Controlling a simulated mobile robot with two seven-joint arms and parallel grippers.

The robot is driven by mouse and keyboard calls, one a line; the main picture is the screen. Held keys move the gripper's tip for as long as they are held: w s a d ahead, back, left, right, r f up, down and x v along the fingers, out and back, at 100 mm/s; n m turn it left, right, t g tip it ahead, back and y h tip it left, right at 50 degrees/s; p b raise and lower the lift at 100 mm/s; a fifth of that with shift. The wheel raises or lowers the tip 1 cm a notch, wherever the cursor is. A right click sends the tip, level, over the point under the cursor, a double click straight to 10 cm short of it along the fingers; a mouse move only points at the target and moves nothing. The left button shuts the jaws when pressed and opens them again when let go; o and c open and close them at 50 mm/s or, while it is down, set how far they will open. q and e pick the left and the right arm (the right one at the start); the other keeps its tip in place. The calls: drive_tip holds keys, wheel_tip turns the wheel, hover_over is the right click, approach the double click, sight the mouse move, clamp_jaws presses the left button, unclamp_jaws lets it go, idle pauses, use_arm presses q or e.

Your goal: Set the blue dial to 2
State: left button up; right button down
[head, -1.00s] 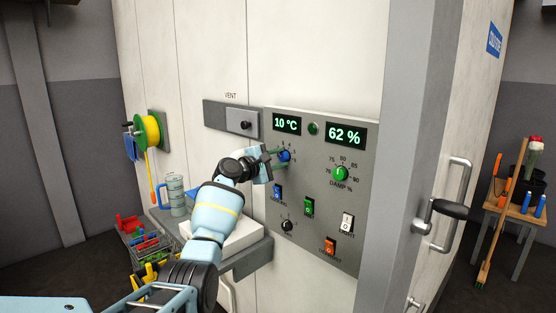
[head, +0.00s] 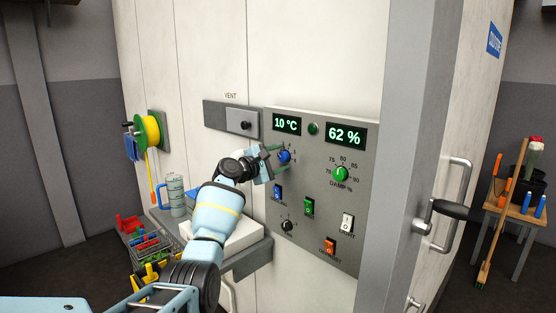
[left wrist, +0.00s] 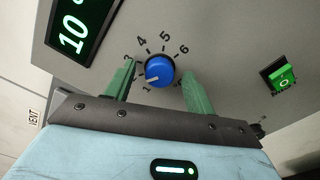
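The blue dial (head: 284,156) is on the grey control panel (head: 345,255), below the 10 °C readout. In the left wrist view the dial (left wrist: 160,71) shows a white pointer aimed left and slightly down, just above the 1. My right gripper is not in view.
A green dial (head: 340,173), a black dial (head: 286,226) and several rocker switches share the panel. A door handle (head: 447,209) sticks out at the right.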

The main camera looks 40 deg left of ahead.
use_arm(q)
drive_tip(key=shift+s, duration=0.1)
drive_tip(key=shift+s+a+f, duration=0.1)
drive_tip(key=shift+s+a, duration=0.05)
drive_tip(key=shift+s, duration=0.4)
drive_tip(key=s, duration=0.6)
drive_tip(key=shift+s+a, duration=0.2)
drive_tip(key=shift+s, duration=0.05)
